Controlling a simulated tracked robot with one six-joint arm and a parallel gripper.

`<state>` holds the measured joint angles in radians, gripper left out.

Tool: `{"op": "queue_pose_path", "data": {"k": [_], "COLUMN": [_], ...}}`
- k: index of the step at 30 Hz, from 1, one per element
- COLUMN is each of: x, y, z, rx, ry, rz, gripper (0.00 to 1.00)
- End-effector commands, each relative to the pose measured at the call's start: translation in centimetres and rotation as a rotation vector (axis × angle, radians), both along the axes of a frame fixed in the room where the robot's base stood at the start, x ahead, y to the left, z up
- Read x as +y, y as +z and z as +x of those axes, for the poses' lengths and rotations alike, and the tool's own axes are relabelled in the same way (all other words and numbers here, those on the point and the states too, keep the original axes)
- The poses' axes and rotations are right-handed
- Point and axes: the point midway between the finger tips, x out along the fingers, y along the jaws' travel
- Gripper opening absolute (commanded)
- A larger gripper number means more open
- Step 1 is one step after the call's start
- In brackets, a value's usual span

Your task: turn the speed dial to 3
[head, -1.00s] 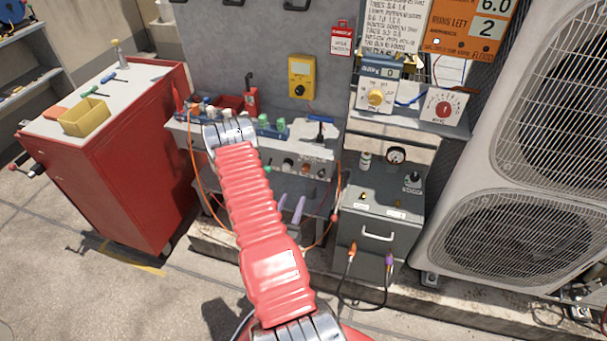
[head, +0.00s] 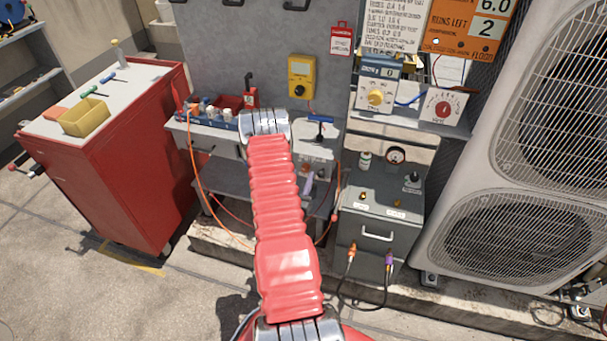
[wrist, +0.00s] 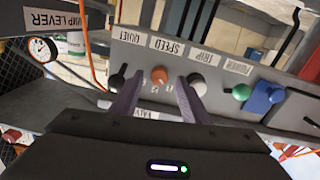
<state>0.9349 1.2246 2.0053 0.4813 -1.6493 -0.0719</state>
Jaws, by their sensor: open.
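In the wrist view, my gripper (wrist: 160,82) is open, its two purple fingers apart at a grey control panel. An orange knob (wrist: 160,74) shows between the fingertips, nearest the upside-down SPEED label (wrist: 166,47). I cannot tell whether the fingers touch it. Small marks beside this knob are partly hidden by a finger, and its setting is not readable. In the head view, a purple finger (head: 308,183) shows beside my arm, which hides most of the panel.
Green (wrist: 241,92) and blue (wrist: 266,98) controls are farther right on the panel. In the head view, a grey cabinet (head: 378,225) stands right of the bench, then a large condenser (head: 500,215). A red tool cabinet (head: 115,160) stands left. An orange cable (head: 200,180) hangs at the bench.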

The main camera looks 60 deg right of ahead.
Motion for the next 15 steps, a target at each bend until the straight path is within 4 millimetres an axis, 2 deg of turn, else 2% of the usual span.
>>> {"op": "queue_pose_path", "data": {"k": [6,15], "x": [-1.8,-2.0], "y": [0.0,0.0], "z": [0.3,0.3], "rx": [-0.001,0.000], "ry": [0.000,0.001], "rz": [0.000,0.000], "gripper": [0.42,0.42]}}
